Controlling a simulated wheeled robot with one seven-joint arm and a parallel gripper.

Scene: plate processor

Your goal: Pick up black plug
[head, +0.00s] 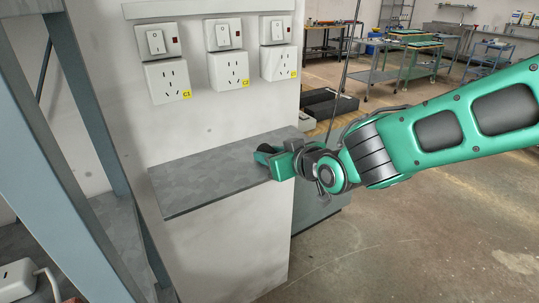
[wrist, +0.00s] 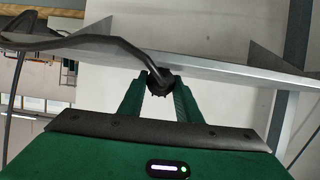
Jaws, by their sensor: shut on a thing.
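My gripper (head: 272,158) is above the right part of the grey shelf on the white wall unit in the head view. In the wrist view my gripper (wrist: 161,92) has its two green fingers closed on the round black plug (wrist: 160,80). A black cable (wrist: 85,38) runs from the plug to the left in the wrist view. In the head view the plug is hard to make out at the fingertips, and I cannot tell whether it touches the shelf.
The grey shelf (head: 205,180) is otherwise bare. Sockets C1 (head: 167,80), C2 (head: 229,68) and C3 (head: 279,62) with switches are on the wall above. A blue-grey frame (head: 75,120) stands at left, with a white socket strip (head: 16,280) low. Floor at right is open.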

